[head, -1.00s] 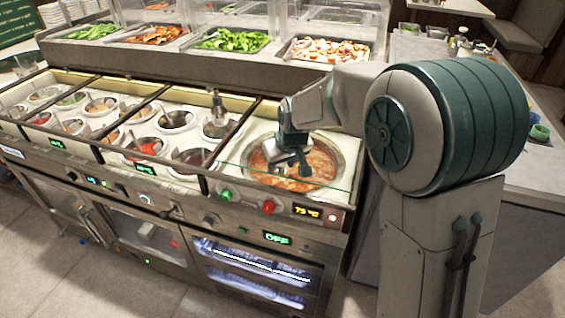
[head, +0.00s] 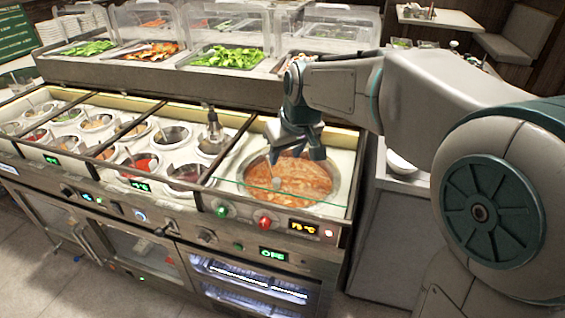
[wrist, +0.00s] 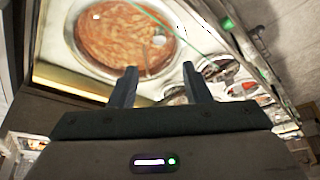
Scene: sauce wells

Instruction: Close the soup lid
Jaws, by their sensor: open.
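The soup well (head: 335,178) holds orange-brown soup (head: 300,180) at the right end of the counter. The soup and its round rim also show in the wrist view (wrist: 115,40). A clear pane with a thin green edge (head: 290,194) spans the front of the well; it may be the soup lid, and its full outline is hard to see. A ladle (head: 276,183) stands in the soup. My gripper (head: 297,153) is open and empty above the back part of the well. Its two fingers show apart in the wrist view (wrist: 160,75), with nothing between them.
Several small sauce wells (head: 172,134) lie left of the soup, with a pump bottle (head: 214,125) behind them. Covered salad trays (head: 228,57) stand on the raised shelf behind. Knobs (head: 264,222) stick out of the front panel. A white bowl (head: 400,163) sits on the right counter.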

